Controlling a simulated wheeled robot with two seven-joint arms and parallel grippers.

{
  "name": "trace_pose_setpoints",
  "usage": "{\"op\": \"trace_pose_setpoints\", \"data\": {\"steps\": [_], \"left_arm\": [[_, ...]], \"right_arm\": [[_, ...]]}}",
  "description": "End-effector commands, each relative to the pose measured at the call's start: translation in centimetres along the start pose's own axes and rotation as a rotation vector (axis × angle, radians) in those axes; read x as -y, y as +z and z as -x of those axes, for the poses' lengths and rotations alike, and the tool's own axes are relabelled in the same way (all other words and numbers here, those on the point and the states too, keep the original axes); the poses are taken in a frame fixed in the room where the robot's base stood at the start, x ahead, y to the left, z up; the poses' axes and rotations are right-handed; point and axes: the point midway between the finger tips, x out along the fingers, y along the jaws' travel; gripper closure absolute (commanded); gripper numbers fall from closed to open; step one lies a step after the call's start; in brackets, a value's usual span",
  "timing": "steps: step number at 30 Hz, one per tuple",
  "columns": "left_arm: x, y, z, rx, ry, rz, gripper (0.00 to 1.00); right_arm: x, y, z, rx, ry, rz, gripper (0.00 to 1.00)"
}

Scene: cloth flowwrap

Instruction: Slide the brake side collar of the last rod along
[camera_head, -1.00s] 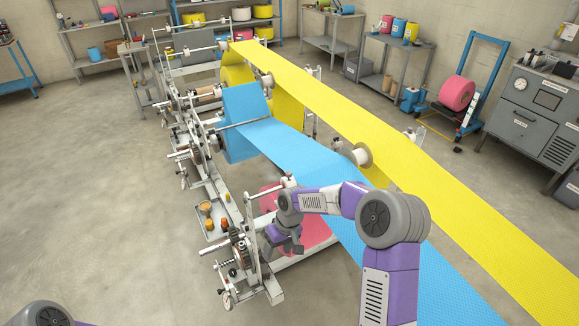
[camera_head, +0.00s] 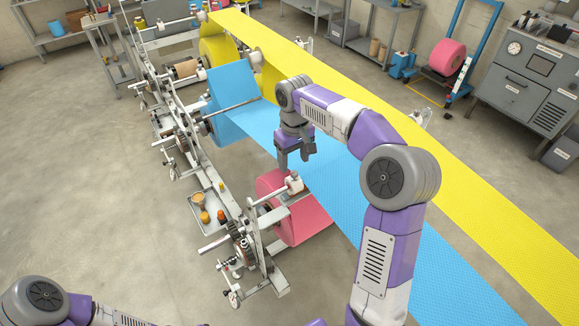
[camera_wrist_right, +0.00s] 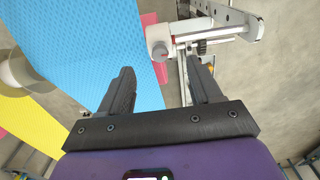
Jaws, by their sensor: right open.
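The frame's front station holds a pink roll (camera_head: 318,217), partly hidden under the blue web (camera_head: 350,190). A white collar (camera_head: 294,183) sits at the near side of this roll; it also shows in the right wrist view (camera_wrist_right: 158,42), with a dark knob beside it. I cannot tell whether it is the brake side collar. My right gripper (camera_head: 294,166) is open, pointing down just above and behind this collar. In the wrist view its fingers (camera_wrist_right: 158,82) are apart with nothing between them; the collar lies beyond the tips. My left gripper is out of view.
The yellow web (camera_head: 440,165) runs diagonally behind my right arm. A tray (camera_head: 206,213) with small orange and brown items sits left of the frame. A brake mechanism (camera_head: 240,250) stands at the front left. The floor at left is clear.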

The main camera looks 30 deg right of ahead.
Motion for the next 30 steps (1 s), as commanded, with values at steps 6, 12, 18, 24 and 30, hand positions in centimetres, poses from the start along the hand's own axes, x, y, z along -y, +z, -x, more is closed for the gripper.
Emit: {"op": "trace_pose_setpoints", "data": {"steps": [6, 12, 18, 24, 30], "left_arm": [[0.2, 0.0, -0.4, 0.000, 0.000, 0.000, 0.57], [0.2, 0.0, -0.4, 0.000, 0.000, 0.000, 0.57], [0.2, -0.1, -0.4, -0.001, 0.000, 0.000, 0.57], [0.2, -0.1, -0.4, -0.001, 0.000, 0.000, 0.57], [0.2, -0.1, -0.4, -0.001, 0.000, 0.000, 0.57]], "right_arm": [[0.0, 0.1, -3.8, 0.004, -0.002, -0.001, 0.36], [0.0, 0.0, -5.7, 0.001, -0.002, -0.001, 0.36], [0.0, 0.0, -6.0, 0.000, -0.001, -0.001, 0.36], [0.0, 0.0, -6.0, 0.000, -0.001, -0.001, 0.48], [0.0, 0.0, -6.0, 0.000, -0.001, -0.001, 0.79]]}}
